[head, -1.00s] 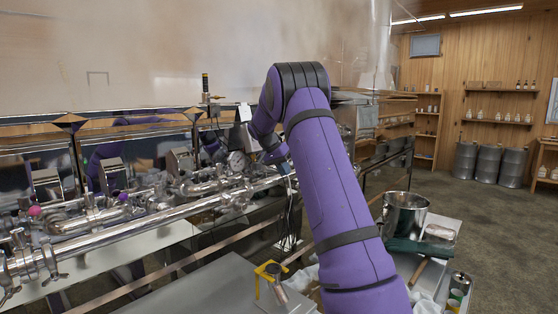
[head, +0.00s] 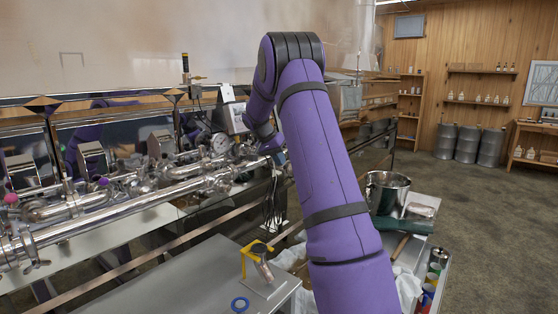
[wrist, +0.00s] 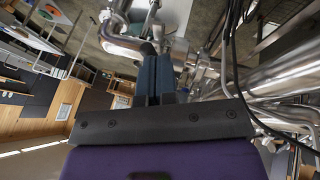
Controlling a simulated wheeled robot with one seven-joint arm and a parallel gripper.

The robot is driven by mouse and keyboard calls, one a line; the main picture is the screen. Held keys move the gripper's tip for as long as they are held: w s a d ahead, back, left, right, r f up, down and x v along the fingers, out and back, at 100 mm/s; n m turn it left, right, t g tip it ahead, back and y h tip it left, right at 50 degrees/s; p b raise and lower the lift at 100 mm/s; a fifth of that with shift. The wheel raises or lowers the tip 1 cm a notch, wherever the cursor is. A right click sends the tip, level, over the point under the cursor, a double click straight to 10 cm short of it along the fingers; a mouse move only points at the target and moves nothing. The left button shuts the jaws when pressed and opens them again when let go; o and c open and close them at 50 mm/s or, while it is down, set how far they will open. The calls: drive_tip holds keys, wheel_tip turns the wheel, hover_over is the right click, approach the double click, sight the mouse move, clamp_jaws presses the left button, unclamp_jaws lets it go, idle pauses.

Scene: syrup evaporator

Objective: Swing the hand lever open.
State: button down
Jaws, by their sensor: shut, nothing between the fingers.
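My gripper (wrist: 157,60) shows in the wrist view as two dark blue fingers pressed together, with nothing between them. Its tips are beside bright steel pipework, with a curved steel pipe (wrist: 118,40) just to their left. Whether the tips touch metal I cannot tell. In the head view my purple arm reaches to the right end of the steel pipe manifold (head: 130,208), and the gripper is mostly hidden there. I cannot pick out the hand lever for certain among the fittings in either view.
A round gauge (head: 221,143) stands above the pipes near my wrist. Thick pipes (wrist: 285,75) and dark cables crowd the right of the wrist view. Floor is clear at right.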

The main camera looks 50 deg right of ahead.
drive_tip(key=shift+s+n, duration=0.3)
drive_tip(key=shift+s+d+n, duration=0.1)
drive_tip(key=shift+s+n, duration=0.15)
drive_tip(key=shift+n, duration=0.05)
drive_tip(key=s+d+n+t, duration=0.5)
drive_tip(key=s+d+n, duration=0.3)
drive_tip(key=d+n, duration=0.2)
drive_tip(key=shift+s+n+t, duration=0.4)
drive_tip(key=shift+n, duration=0.1)
idle(0.3)
drive_tip(key=shift+d, duration=0.15)
idle(0.5)
